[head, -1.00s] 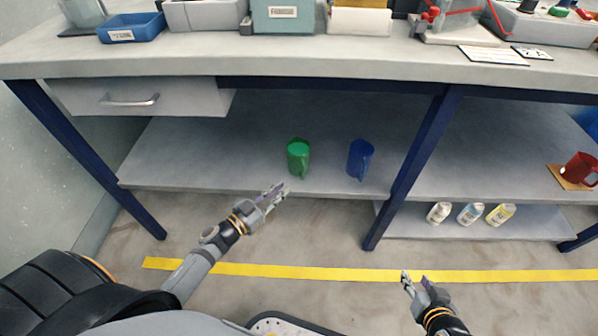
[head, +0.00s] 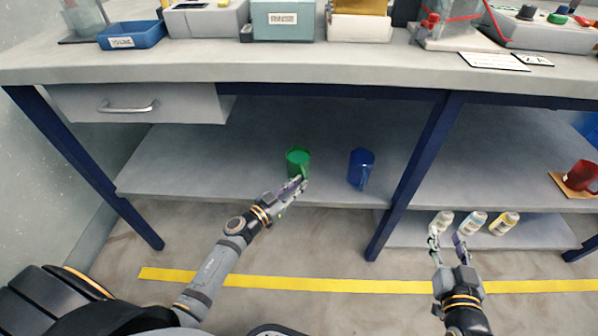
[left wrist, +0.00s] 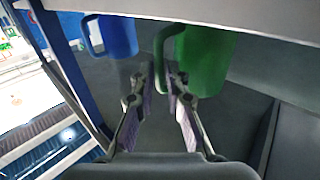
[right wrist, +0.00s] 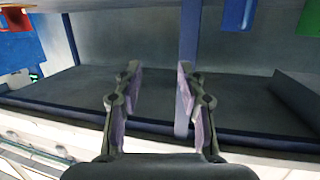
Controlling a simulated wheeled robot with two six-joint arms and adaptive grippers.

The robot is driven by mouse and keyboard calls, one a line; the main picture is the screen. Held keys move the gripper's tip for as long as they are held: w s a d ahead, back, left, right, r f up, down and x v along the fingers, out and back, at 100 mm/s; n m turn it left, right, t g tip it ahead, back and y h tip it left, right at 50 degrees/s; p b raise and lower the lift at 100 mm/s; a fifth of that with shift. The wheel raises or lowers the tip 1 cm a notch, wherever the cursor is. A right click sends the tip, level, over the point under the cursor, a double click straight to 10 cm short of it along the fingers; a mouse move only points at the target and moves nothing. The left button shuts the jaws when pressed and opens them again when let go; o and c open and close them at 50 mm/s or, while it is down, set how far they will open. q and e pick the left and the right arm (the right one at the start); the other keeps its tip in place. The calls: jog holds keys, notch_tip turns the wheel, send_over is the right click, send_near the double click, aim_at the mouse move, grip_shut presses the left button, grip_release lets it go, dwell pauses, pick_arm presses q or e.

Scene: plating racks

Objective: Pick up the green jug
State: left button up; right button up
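The green jug (head: 298,159) stands upright on the shelf under the bench. In the left wrist view the green jug (left wrist: 208,60) is just ahead, its handle near the fingertips. My left gripper (head: 299,183) is at the jug's front side in the head view, partly covering its lower part. The left wrist view shows the left gripper (left wrist: 160,88) open, with a gap between its fingers. My right gripper (head: 446,236) is open and empty, low and to the right, before the lower shelf.
A blue jug (head: 361,168) stands right of the green one; it also shows in the left wrist view (left wrist: 117,36). A red jug (head: 581,174) sits far right on a mat. Small bottles (head: 473,222) stand on the lower shelf. A blue table leg (head: 416,180) divides the shelves.

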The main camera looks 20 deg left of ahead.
pick_arm(q)
jog(key=x, duration=0.2)
jog(key=shift+w+d, duration=0.15)
jog(key=shift+w, duration=0.15)
grip_shut()
pick_arm(e)
notch_tip(320, 180, up, 7)
jog(key=w+t, duration=0.1)
jog(key=t, duration=0.2)
jog(key=shift+w, duration=0.15)
jog(key=shift+d, duration=0.1)
